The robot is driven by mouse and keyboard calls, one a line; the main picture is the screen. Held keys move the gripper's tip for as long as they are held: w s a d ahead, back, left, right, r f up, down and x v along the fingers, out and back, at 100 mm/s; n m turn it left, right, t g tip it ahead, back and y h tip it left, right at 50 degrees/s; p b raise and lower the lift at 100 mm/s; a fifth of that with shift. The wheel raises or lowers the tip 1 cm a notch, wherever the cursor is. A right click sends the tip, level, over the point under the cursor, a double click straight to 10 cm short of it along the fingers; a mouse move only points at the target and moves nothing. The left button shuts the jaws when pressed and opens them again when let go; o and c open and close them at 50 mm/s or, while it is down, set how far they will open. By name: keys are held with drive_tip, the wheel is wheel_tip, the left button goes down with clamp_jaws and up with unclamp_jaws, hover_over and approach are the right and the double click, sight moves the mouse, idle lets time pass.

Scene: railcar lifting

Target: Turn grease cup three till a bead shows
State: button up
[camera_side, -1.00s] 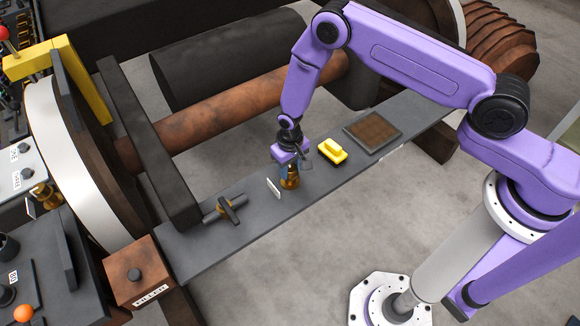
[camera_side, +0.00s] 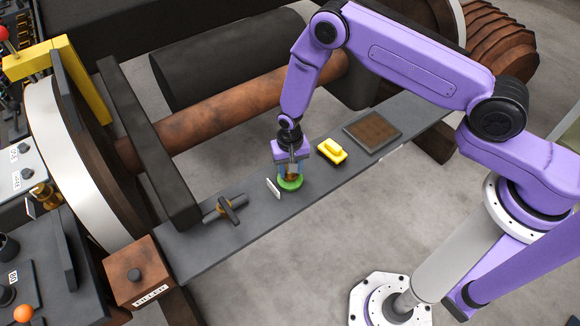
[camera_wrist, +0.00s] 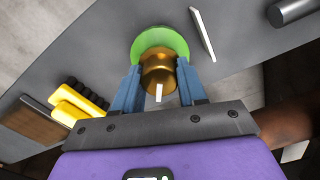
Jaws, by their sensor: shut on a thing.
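The brass grease cup (camera_side: 292,174) stands on the dark grey beam (camera_side: 200,261), beside an upright white tag (camera_side: 273,188). In the wrist view the cup (camera_wrist: 160,56) is a rounded brass body with a white mark on it. A bright green disc or ring (camera_side: 288,185) shows around its base; it also shows in the wrist view (camera_wrist: 162,36). My gripper (camera_wrist: 158,76) is shut on the cup, with a blue finger on each side. The tag's writing and any small bead cannot be made out.
A yellow block-shaped brush (camera_side: 332,150) and a framed brown pad (camera_side: 372,131) lie on the beam to the right. A dark T-shaped fitting (camera_side: 227,208) lies to the left. A rusty box (camera_side: 136,270) with a knob stands at the beam's left end.

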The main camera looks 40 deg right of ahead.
drive_tip(key=o, duration=1.1)
drive_tip(key=shift+c, duration=0.2)
drive_tip(key=shift+r, duration=0.1)
wheel_tip(320, 180, up, 17)
drive_tip(key=shift+r, duration=0.15)
